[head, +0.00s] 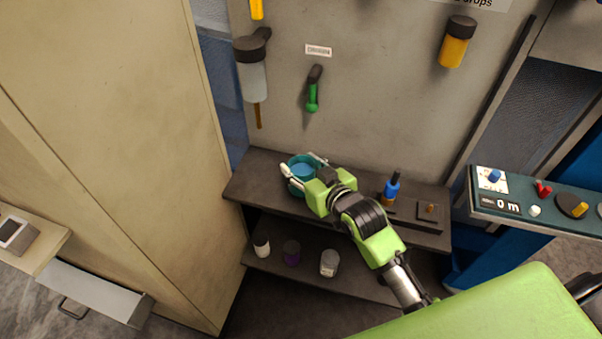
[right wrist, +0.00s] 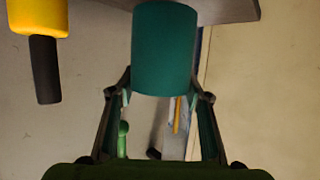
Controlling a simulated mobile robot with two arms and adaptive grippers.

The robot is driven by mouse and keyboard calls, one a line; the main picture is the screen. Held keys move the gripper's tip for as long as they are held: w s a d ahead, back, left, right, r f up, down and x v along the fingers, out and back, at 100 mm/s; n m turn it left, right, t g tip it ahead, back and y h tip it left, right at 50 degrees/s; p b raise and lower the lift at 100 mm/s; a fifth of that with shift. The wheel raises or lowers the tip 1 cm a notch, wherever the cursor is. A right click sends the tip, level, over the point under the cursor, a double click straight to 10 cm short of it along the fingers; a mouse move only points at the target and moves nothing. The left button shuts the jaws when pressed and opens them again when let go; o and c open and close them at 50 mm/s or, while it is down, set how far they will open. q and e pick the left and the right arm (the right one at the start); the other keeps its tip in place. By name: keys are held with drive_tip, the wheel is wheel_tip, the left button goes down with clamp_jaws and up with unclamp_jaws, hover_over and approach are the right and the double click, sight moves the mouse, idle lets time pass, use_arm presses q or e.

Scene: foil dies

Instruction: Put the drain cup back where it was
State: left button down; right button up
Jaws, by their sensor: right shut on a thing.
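The drain cup is a teal cylinder (head: 302,169) with a blue inside, at the left part of the upper dark shelf (head: 262,170) in the head view. My right gripper (head: 303,166) is shut on it, with a pale finger on each side. The right wrist view shows the teal cup wall (right wrist: 164,50) upright between the fingers (right wrist: 162,93). Whether the cup's base touches the shelf cannot be told. My left gripper is not in view.
A clear bottle (head: 253,80) with a brown tube hangs on the back panel, left of a green-handled tool (head: 312,97). A blue bottle (head: 391,190) stands right of my gripper. Several small jars (head: 329,263) stand on the lower shelf. A tall beige panel (head: 130,130) borders the left.

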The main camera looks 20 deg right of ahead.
sight(296, 171)
drive_tip(key=shift+w+f, duration=0.4)
drive_tip(key=shift+f, duration=0.1)
drive_tip(key=shift+f+p, duration=0.3)
drive_tip(key=shift+f, duration=1.15)
drive_tip(key=shift+f, duration=0.15)
drive_tip(key=o, duration=1.1)
drive_tip(key=shift+s, duration=0.1)
